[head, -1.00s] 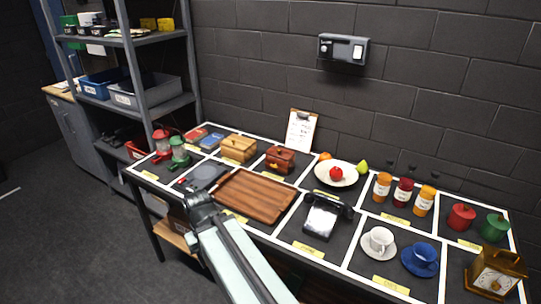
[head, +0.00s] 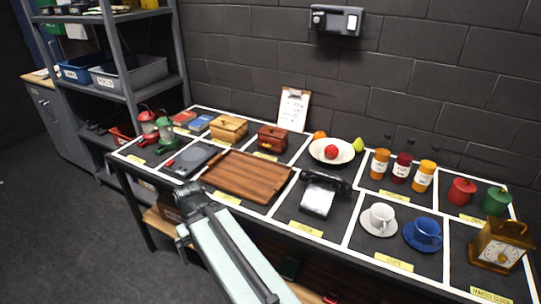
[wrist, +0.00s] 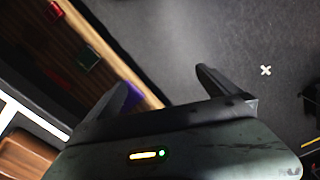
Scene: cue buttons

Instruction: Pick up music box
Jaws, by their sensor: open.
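Two lidded wooden boxes stand at the back left of the table in the head view: a light tan box (head: 228,127) and a smaller red-brown box (head: 272,139). I cannot tell which one is the music box, as the labels there are too small to read. My gripper (wrist: 165,85) is open and empty in the wrist view, pointing down past the table's front edge toward the floor. It is well away from both boxes, which do not show in the wrist view. In the head view my arm hides part of the front edge.
A brown tray (head: 246,177) and a black telephone (head: 320,194) lie in front of the boxes. Lanterns (head: 157,130), a fruit plate (head: 331,151), jars (head: 401,168), cups (head: 381,218) and a clock (head: 500,243) fill other table cells. A shelf rack (head: 125,75) stands left. Floor (head: 60,240) is open.

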